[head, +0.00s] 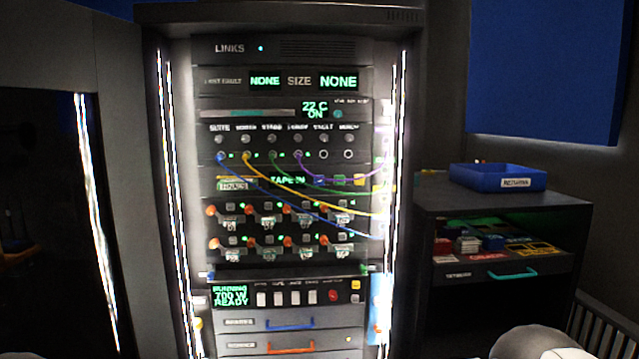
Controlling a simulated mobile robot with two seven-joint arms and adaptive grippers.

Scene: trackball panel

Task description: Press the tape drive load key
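The tape drive (288,181) is a dark panel in the middle of the lit rack. Its green display seems to read "TAPE IN". A slot with a pale labelled piece (235,184) is at its left end. Small coloured keys sit right of the display: a blue key (320,181), a green key (340,180) and a yellow key (359,180). Their lettering is too small to read, so I cannot tell which is the load key. Cables cross in front of the drive. Neither of my grippers shows; a pale rounded part of my arm is at the bottom right.
Blue, yellow, green and purple cables (300,205) hang from the jack row above. Rows of orange-ended levers (290,225) lie below. A dark cabinet (580,210) at right carries a blue tray (497,178); its open drawer holds several small items.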

